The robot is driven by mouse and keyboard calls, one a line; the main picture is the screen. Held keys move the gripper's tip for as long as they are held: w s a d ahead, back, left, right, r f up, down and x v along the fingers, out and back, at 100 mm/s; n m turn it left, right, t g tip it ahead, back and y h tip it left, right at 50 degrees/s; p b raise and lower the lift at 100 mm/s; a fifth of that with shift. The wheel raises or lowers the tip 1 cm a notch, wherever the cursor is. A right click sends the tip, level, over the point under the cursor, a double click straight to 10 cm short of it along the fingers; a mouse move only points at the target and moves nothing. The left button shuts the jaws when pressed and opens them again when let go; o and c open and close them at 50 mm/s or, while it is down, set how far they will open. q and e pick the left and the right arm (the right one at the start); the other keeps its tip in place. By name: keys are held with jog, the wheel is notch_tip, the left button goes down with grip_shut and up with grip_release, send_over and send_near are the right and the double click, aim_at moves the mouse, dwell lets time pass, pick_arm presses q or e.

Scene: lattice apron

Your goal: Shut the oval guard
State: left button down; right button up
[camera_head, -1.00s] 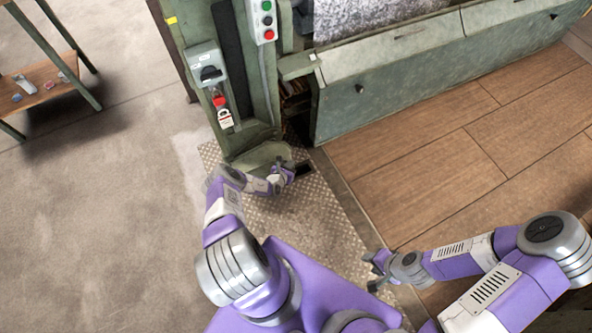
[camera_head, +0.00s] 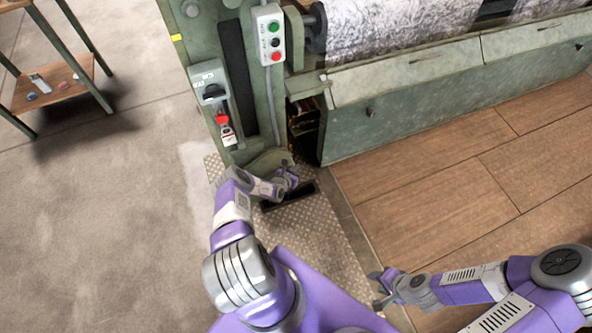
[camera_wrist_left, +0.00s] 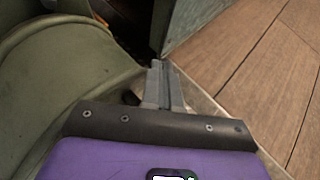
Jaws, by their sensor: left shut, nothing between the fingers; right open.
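The oval guard appears to be the rounded green cover (camera_head: 266,160) low on the machine post; it also fills the left of the left wrist view (camera_wrist_left: 55,75). I cannot tell how far open it is. My left gripper (camera_head: 292,172) is shut and empty, right beside the guard's right end. In the left wrist view its closed fingers (camera_wrist_left: 163,80) point past the guard's curved edge; I cannot tell whether they touch it. My left wrist hides part of the guard. My right gripper (camera_head: 378,288) is open and empty, low right of centre, far from the guard.
A dark slot (camera_head: 290,197) lies in the metal tread plate (camera_head: 318,235) below my left gripper. The green machine panel (camera_head: 430,100) stands to the right. A control box (camera_head: 270,35) and a red-handled switch (camera_head: 222,118) are on the post. Wooden floor at right is clear.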

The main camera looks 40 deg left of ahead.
pick_arm(q)
jog(key=s+d+r+p, duration=0.5)
jog(key=s+d+p, duration=0.1)
jog(key=d+p, duration=0.3)
jog(key=shift+s+d, duration=0.3)
jog(key=shift+d, duration=0.6)
jog(key=shift+d, duration=0.1)
